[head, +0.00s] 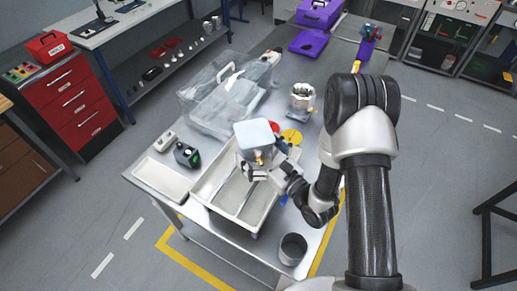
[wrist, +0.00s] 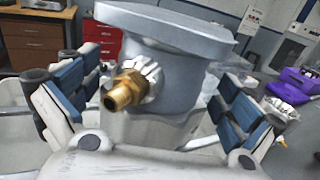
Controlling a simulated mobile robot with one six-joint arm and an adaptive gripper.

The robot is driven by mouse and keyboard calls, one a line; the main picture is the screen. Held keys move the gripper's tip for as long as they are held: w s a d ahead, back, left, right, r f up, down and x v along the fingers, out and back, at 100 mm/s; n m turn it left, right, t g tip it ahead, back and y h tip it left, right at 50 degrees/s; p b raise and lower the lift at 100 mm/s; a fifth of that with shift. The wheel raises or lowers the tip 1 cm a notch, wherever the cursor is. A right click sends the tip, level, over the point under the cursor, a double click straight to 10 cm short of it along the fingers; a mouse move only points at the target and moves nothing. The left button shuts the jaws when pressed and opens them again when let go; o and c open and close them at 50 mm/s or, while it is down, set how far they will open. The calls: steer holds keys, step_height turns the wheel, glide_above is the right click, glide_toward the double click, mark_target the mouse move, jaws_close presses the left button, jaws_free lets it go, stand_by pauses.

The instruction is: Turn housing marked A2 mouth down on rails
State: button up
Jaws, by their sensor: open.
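A grey housing (head: 257,135) stands over the far end of the white tray with rails (head: 212,203). Its flat square plate faces up, so its mouth seems to face down; the mouth itself is hidden. In the wrist view the housing (wrist: 165,75) fills the middle, with a brass fitting (wrist: 122,92) pointing towards me. I cannot read a mark A2 on it. My gripper (head: 256,172) is open around the housing's lower body; in the wrist view its blue-padded fingers (wrist: 150,98) stand on either side, seemingly clear of it. The housing's contact with the rails is hidden.
Another housing (head: 303,98) stands farther back, beside red and yellow discs (head: 291,136). A clear bin (head: 222,100), a dark device (head: 187,154) and a shallow white tray (head: 163,180) lie left. A grey cup (head: 292,249) stands at the near corner.

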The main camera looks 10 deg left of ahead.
steer(key=shift+f, duration=0.1)
steer(key=v, duration=1.2)
